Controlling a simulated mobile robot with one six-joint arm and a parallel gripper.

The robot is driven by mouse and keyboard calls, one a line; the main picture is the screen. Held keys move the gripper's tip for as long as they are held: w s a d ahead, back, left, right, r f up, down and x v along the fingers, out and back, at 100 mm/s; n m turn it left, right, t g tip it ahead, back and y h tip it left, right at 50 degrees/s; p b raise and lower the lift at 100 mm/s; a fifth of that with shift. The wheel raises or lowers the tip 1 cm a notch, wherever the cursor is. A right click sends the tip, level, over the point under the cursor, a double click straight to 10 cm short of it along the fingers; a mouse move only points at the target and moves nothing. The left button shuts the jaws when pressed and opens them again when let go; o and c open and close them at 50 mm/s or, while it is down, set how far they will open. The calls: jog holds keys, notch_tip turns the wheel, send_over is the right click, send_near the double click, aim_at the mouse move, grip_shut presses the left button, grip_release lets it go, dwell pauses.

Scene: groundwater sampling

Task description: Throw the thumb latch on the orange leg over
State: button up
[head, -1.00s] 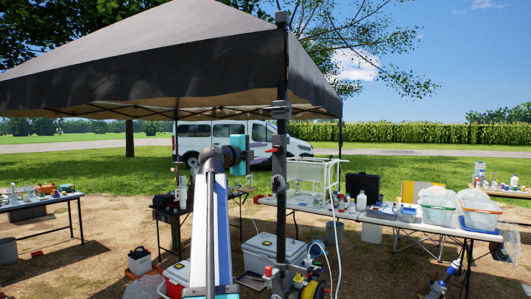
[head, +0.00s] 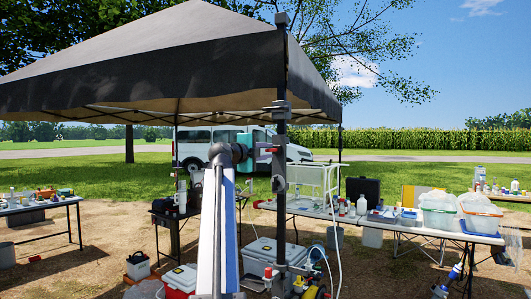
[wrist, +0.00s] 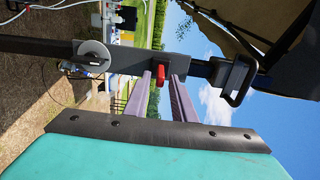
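The thumb latch (wrist: 160,75) is a small red tab on a grey bracket (wrist: 125,60) on the canopy's near leg (wrist: 40,45). The leg looks dark grey, not orange. In the head view the red latch (head: 271,150) sticks out to the left of the upright leg (head: 281,100). My gripper (wrist: 161,78) is open, its two grey fingers on either side of the red tab. I see gaps between the tab and both fingers. In the head view my teal gripper (head: 262,151) is just left of the leg, level with the latch.
A round grey knob (wrist: 93,57) and a dark loop-shaped bracket (wrist: 233,80) sit on the leg, one on each side of the latch. A cooler (head: 262,255) and tubing stand near the leg's lower part. A long table (head: 400,222) with bottles and bins stands behind.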

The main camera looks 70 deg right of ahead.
grip_shut()
jog(key=shift+f+b, duration=0.2)
jog(key=shift+b, duration=0.1)
notch_tip(320, 180, down, 2)
jog(key=h+b, duration=0.1)
jog(key=b, duration=0.5)
jog(key=shift+d, duration=0.15)
jog(key=b, duration=0.2)
jog(key=f+b, duration=0.1)
jog(key=b, duration=0.1)
jog(key=shift+s+d+f+g+h, duration=0.1)
jog(key=shift+d+g+h, duration=0.1)
jog(key=shift+g+h, duration=0.15)
jog(key=shift+c, duration=2.3)
grip_release()
jog(key=shift+f+h+b, duration=0.15)
jog(key=shift+h+b, duration=0.1)
jog(key=shift+b, duration=0.35)
jog(key=shift+o, duration=0.2)
